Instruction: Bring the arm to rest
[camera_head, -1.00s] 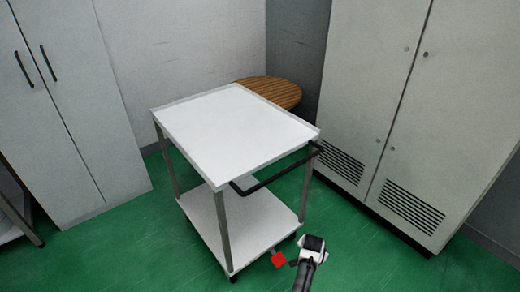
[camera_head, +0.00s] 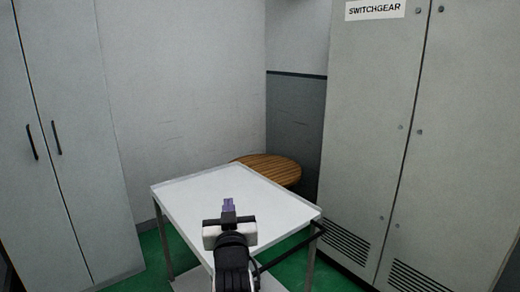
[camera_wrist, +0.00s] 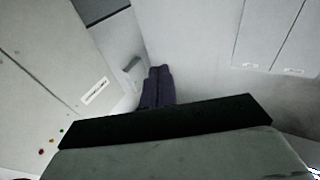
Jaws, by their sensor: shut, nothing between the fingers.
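My gripper (camera_head: 229,203) is in the middle of the head view, in front of the white cart top as seen from my body. Its dark purple fingers are together and hold nothing. The fingers also show in the wrist view (camera_wrist: 158,86), side by side, pointing toward the walls and cabinets. My arm reaches up from the bottom edge of the head view and hides part of the cart's near side.
The white cart (camera_head: 185,198) has an empty top and a black handle (camera_head: 290,245) at its right. A round wooden table (camera_head: 275,170) stands behind it. A switchgear cabinet (camera_head: 365,120) is at right, a grey locker (camera_head: 75,150) at left.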

